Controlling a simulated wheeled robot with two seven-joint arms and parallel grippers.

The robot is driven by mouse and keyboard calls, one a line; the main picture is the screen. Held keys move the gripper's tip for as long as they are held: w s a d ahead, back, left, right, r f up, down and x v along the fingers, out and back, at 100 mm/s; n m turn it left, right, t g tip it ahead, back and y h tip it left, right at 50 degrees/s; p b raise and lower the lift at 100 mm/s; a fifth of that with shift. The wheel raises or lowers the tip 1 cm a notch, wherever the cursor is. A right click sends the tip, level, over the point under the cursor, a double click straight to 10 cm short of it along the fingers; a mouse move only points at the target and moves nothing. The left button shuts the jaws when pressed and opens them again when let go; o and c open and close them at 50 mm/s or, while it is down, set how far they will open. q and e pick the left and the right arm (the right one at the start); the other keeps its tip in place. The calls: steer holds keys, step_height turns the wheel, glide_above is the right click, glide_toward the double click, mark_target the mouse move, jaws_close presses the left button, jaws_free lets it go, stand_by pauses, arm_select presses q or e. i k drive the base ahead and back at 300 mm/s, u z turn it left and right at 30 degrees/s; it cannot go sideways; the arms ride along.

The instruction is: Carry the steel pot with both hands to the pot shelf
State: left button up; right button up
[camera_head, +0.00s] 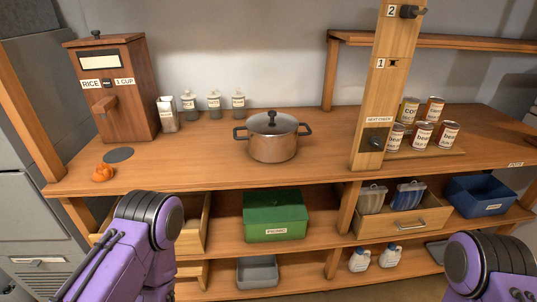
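The steel pot (273,144) stands upright on the wooden counter (210,160), near its middle. It has a lid with a dark knob and a dark handle on each side. Nothing touches the pot. My two purple arms show at the bottom left and bottom right, below and in front of the counter. Neither gripper is in the picture. A small "POTS" label (516,163) is on the counter's front edge at the far right, and the counter surface near it looks mostly bare.
A wooden post (385,90) with dark knobs stands right of the pot. Behind it several cans (421,135) sit on a board. A rice dispenser (110,85), small jars (214,104) and an orange lump (103,173) are at left. Below are a green box (275,213) and an open drawer (405,222).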

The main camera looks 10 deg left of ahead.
mark_target(484, 139)
steer(key=k, duration=0.8)
steer(key=z, duration=0.45)
steer(key=i, duration=1.4)
steer(key=u, duration=0.95)
